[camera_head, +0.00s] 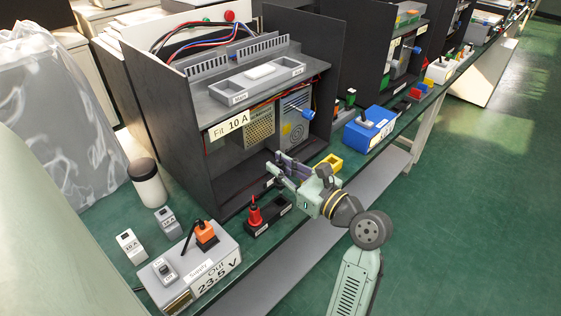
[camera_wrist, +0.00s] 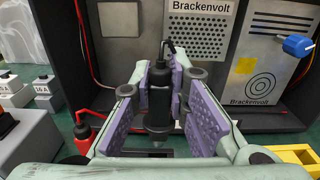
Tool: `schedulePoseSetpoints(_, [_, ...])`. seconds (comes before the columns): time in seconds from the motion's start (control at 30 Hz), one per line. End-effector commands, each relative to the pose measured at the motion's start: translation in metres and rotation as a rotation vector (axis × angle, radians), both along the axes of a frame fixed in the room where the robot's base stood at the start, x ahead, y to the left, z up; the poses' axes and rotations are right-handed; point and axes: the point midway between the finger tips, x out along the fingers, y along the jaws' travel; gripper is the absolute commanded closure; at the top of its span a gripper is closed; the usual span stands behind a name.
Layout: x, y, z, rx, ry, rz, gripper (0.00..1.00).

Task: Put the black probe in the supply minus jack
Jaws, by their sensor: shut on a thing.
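My gripper (camera_head: 279,172) is shut on the black probe (camera_wrist: 160,92), its purple pads on both sides of the probe in the wrist view. The probe is upright, tip down, in front of the open cabinet; a dark holder (camera_head: 268,217) lies below and to the left in the head view. The red probe (camera_head: 255,212) stands in this holder. The grey supply box (camera_head: 190,271), labelled "Supply" and "Out 23.5 V", stands at the lower left, apart from my gripper. It carries an orange part (camera_head: 206,235) and a dark lever-like part. I cannot make out the minus jack.
The black cabinet (camera_head: 222,178), labelled "Fit 10 A", stands behind my gripper. Small grey blocks (camera_head: 131,246) and a dark-lidded white jar (camera_head: 148,184) are left. A yellow block (camera_head: 329,163) and blue box (camera_head: 371,128) are right.

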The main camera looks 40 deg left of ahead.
Motion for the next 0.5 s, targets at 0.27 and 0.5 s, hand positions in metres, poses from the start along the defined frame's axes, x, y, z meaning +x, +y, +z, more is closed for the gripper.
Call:
schedulePoseSetpoints(0.27, [0.000, 0.000, -0.023, 0.000, 0.001, 0.001, 1.00])
schedulePoseSetpoints(0.5, [0.000, 0.000, -0.028, 0.001, -0.001, 0.001, 1.00])
